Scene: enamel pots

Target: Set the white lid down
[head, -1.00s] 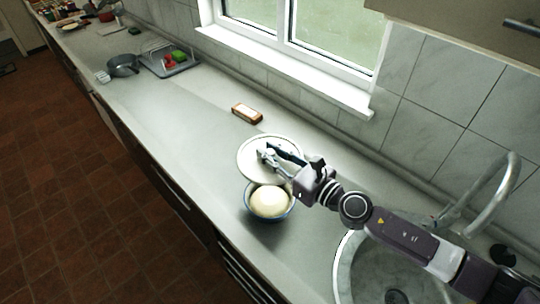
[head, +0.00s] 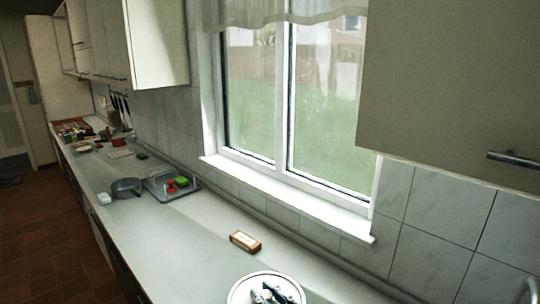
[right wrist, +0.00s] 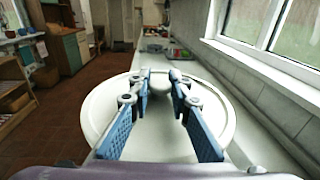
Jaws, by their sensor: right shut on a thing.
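The white lid (head: 239,291) is at the bottom edge of the head view, partly cut off by the frame. It fills the middle of the right wrist view (right wrist: 102,112) as a flat disc with its knob (right wrist: 159,82) between the fingertips. My right gripper (head: 266,292) is shut on the knob, its blue-padded fingers on either side in the right wrist view (right wrist: 160,88). The lid looks about level over the counter (head: 185,257). I cannot tell whether it touches the counter. My left gripper is not in view.
A brown and white brush-like block (head: 244,241) lies on the counter behind the lid. Further left are a drying tray (head: 160,193) with red and green items and a grey pan (head: 126,187). The window wall bounds the back. Counter left of the lid is clear.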

